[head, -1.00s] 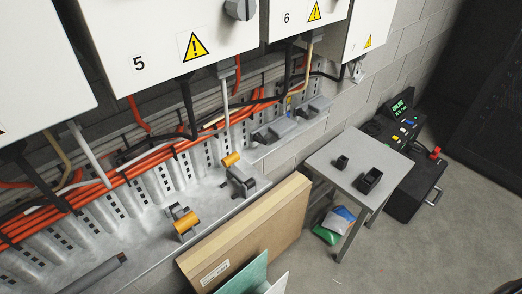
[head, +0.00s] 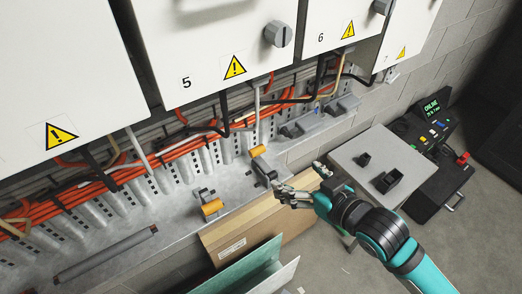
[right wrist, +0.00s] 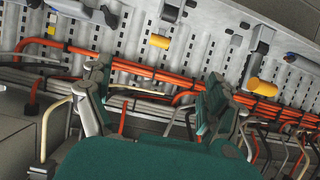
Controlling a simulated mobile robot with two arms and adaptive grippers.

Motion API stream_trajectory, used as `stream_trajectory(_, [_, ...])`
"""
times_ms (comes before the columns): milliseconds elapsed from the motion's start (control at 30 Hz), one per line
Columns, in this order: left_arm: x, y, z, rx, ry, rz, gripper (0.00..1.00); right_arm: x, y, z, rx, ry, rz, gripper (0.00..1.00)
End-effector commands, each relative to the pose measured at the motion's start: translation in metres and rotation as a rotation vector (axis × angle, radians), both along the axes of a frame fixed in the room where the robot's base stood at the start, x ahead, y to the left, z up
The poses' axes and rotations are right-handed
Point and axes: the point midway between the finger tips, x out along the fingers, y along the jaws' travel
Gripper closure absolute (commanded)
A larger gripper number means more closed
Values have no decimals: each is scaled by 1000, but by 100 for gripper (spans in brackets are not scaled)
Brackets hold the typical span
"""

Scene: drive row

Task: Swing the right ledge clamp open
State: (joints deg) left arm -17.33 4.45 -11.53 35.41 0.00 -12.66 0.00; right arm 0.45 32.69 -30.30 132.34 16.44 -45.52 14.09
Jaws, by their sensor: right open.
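The right ledge clamp (head: 265,173) is a dark grey fitting with an orange handle (head: 257,151), on the metal ledge. Its handle is on the wall side. The left clamp (head: 205,194) has its orange handle (head: 211,207) toward the front. My right gripper (head: 302,184) is open and empty, just right of the right clamp and apart from it. Its spread fingers also show in the right wrist view (right wrist: 155,95). That view shows an orange handle (right wrist: 262,87) and a yellower one (right wrist: 160,41) beyond the fingers; I cannot tell which clamp each belongs to. My left gripper is out of view.
White cabinets (head: 215,45) overhang the ledge (head: 160,220), with orange and black cables (head: 190,146) behind. A cardboard box (head: 228,240) stands against the ledge's front. A small grey table (head: 360,150) with two black holders is at the right, partly behind my right arm.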

Motion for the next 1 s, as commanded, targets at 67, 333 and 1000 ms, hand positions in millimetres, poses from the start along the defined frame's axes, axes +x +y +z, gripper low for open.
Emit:
stream_trajectory(67, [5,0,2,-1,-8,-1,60,8,5,-3,2,0,-2,10])
stream_trajectory(333, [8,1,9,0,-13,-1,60,49,35,-23,2,-1,-2,10])
stream_trajectory(1000, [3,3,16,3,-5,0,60,126,91,-64,0,-2,-1,10])
